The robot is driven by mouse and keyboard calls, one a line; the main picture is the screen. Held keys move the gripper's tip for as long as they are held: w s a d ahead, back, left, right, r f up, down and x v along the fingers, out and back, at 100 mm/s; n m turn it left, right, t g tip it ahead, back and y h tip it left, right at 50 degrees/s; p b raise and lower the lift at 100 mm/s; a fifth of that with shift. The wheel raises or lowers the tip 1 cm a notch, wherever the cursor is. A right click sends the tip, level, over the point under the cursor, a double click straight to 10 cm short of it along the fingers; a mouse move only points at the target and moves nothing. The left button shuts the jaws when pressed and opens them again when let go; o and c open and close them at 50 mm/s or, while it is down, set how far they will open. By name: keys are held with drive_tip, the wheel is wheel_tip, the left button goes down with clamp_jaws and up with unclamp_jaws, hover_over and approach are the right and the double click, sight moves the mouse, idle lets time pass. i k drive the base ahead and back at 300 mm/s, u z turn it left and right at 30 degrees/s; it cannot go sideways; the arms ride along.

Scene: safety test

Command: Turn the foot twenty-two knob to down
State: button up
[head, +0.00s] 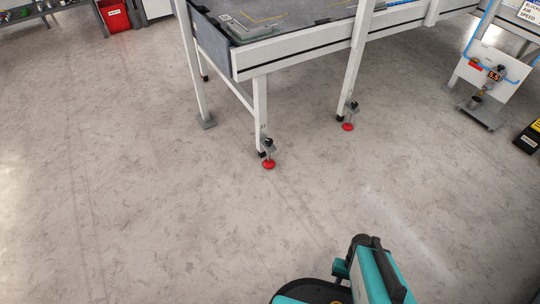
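A white-framed workbench (300,50) stands at the top middle of the head view. Its near leg has a small grey bracket with a black knob (269,143) and a red foot pad (269,165) on the floor. The leg to its right has a similar black knob (354,105) and a red foot pad (348,127). Any number marks on the legs are too small to read, so I cannot tell which is foot twenty-two. Whether the knobs are up or down is also unclear. My gripper is not in view; only teal and black parts of my body show at the bottom.
A wide stretch of bare grey floor (170,220) lies before the bench. A white panel with blue tubing (488,72) stands on a grey base at the right. A black box (531,138) lies at the right edge, and a red bin (114,14) stands top left.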

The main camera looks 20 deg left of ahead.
sight(268, 141)
drive_tip(key=z, duration=0.25)
drive_tip(key=k, duration=0.5)
drive_tip(key=u, duration=2.15)
drive_tip(key=i, duration=1)
drive_tip(key=u, duration=0.25)
